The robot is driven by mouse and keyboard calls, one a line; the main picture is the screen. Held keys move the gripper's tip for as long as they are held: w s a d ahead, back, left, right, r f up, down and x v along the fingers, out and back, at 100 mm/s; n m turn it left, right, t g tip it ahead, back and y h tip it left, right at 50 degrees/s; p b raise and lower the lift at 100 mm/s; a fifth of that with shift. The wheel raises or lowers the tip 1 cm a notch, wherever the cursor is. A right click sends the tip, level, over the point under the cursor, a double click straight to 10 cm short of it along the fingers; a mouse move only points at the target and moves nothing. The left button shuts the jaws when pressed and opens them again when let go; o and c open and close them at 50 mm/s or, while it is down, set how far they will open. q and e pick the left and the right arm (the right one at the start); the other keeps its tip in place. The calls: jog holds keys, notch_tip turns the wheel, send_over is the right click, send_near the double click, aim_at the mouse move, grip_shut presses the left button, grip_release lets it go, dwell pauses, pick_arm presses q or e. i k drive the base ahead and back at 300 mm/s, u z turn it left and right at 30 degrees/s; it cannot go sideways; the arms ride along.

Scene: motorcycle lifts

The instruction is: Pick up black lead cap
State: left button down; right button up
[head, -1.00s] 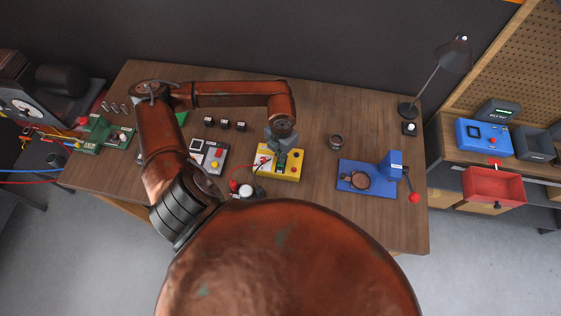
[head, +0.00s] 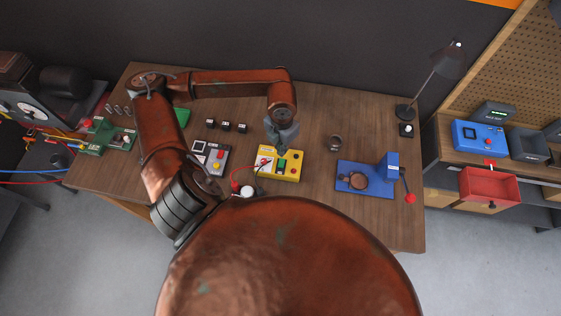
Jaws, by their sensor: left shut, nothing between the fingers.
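A yellow box (head: 290,172) with a green part and red buttons sits mid-table. A thin black lead (head: 259,186) and a red lead (head: 236,174) curve at its left front side, near a round white-topped item (head: 247,191). The black lead's cap is too small to make out clearly. My left gripper (head: 283,143) is shut and empty, pointing down over the back edge of the yellow box, to the right of and behind the leads. My right gripper is not in view.
A grey panel box (head: 210,157) stands left of the yellow box, with several small black blocks (head: 226,126) behind. A dark round cup (head: 335,143) and a blue fixture (head: 366,180) are to the right.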

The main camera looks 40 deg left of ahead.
aim_at(261, 193)
jog(key=k, duration=2)
